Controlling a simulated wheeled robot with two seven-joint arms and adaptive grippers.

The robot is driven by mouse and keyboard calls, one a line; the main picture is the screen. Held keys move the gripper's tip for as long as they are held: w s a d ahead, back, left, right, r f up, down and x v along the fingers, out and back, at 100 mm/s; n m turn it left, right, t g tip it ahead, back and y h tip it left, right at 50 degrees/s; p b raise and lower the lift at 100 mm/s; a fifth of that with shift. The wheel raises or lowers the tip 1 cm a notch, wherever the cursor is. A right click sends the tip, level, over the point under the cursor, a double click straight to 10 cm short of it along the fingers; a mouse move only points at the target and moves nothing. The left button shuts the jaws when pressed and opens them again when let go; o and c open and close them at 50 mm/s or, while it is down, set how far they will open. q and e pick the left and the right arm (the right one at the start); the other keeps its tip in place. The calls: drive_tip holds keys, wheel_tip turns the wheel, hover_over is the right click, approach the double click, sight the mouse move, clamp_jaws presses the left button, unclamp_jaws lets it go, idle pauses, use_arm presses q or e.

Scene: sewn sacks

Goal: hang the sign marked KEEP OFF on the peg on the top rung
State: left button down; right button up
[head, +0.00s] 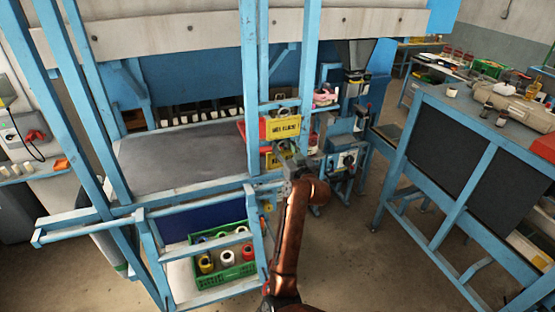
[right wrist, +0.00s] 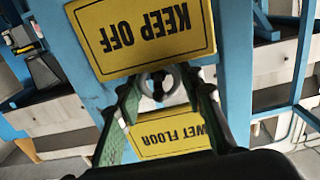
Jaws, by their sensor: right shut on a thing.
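The yellow KEEP OFF sign (right wrist: 145,35) fills the top of the right wrist view, upside down. Its grey ring (right wrist: 155,84) sits between the fingertips of my right gripper (right wrist: 160,85), which is shut on it. In the head view, my right gripper (head: 282,150) is in front of the blue uprights and partly covers a lower yellow sign (head: 270,161). A second yellow sign, WET FLOOR (head: 283,128), hangs just above it; it also shows behind the fingers in the wrist view (right wrist: 172,138). I cannot make out the peg on the top rung. My left gripper is out of view.
A blue frame with a grey tabletop (head: 185,160) stands to the left. A green crate (head: 226,263) of spools sits below it. Blue uprights (head: 250,60) stand close around the signs. A cluttered workbench (head: 470,110) is at right, with open floor before it.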

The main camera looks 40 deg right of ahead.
drive_tip(key=shift+r, duration=0.1)
idle(0.3)
drive_tip(key=p+v, duration=0.2)
drive_tip(key=v, duration=0.5)
drive_tip(key=shift+s, duration=0.25)
idle(1.1)
